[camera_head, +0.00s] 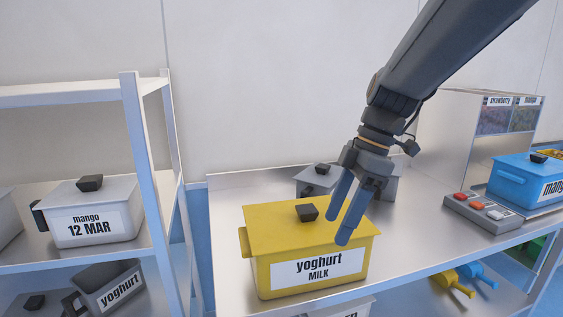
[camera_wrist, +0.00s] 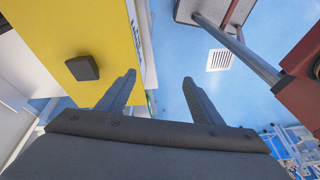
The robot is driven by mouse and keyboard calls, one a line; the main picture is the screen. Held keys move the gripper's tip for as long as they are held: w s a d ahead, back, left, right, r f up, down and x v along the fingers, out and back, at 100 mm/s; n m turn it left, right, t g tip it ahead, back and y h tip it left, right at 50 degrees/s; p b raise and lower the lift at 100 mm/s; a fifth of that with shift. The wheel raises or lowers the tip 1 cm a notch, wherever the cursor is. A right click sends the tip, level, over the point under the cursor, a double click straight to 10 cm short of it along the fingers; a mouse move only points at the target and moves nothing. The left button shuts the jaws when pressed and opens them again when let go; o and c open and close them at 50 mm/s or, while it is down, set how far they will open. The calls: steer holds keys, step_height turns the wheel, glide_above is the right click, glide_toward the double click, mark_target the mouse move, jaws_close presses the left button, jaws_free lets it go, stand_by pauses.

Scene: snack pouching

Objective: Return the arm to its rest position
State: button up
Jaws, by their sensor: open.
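My gripper (camera_head: 346,215) is open and empty. In the head view it hangs from my arm, pointing down, in front of the right part of a yellow lidded box (camera_head: 263,272) labelled "yoghurt MILK". In the wrist view its two fingers (camera_wrist: 159,92) are spread apart with nothing between them. The yellow box (camera_wrist: 45,35) fills the upper left there, with its black knob showing, and blue floor lies beyond the fingers. I cannot tell whether a finger touches the box.
A grey box (camera_head: 316,180) stands behind the yellow one on the metal table (camera_head: 235,196). A button panel (camera_head: 482,212) and a blue box (camera_head: 515,182) are at the right. A shelf rack at the left holds a white box (camera_head: 100,212) labelled "mango 12 MAR". The air above the table's left is clear.

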steer(key=s+d+f+m+t+h, duration=0.1)
steer(key=s+d+f+m, duration=0.3)
steer(key=f+m, duration=0.4)
steer(key=s+d+f+m+t+h, duration=0.1)
steer(key=s+d+f+m, duration=0.3)
steer(key=f+m, duration=0.4)
steer(key=shift+m+h, duration=0.9)
steer(key=shift+m, duration=0.3)
